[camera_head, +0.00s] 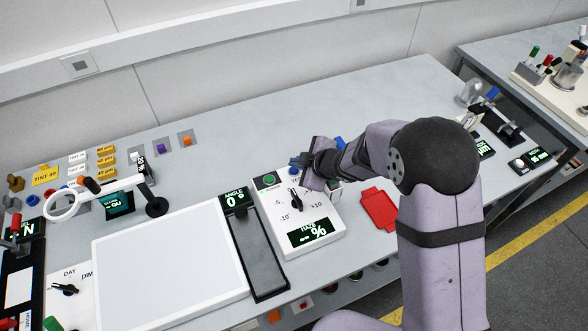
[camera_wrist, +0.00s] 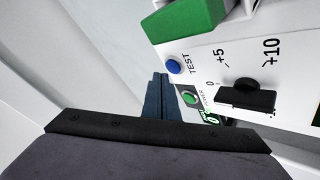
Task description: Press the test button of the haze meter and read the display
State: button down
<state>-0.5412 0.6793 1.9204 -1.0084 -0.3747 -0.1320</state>
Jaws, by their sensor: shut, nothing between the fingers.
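The haze meter (camera_head: 325,215) is a white box with a black knob (camera_head: 295,200) on a printed scale and a dark display (camera_head: 314,232) at its front. The display shows the green letters HAZE and a % sign; I can make out no number. A blue button (camera_wrist: 173,66) beside the word TEST is close to my fingertips in the wrist view. A green button (camera_wrist: 189,98) sits nearby. My gripper (camera_head: 299,160) is shut and empty, over the meter's back edge. I cannot tell whether it touches the blue button.
A black slide with an ANGLE 0 display (camera_head: 234,198) and a white panel (camera_head: 170,265) lie left of the meter. A red tray (camera_head: 379,208) lies to its right. A green block (camera_wrist: 185,18) is close by in the wrist view. The bench behind is mostly clear.

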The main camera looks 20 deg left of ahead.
aim_at(297, 175)
jog(key=shift+f, duration=0.2)
jog(key=shift+f, duration=0.25)
jog(key=shift+f+b, duration=0.4)
jog(key=shift+b, duration=0.15)
dwell(0.5)
jog(key=shift+r, duration=0.15)
jog(key=shift+r+p, duration=0.65)
jog(key=shift+p, duration=0.2)
notch_tip(297, 175, up, 5)
jog(key=p, duration=0.5)
dwell(0.9)
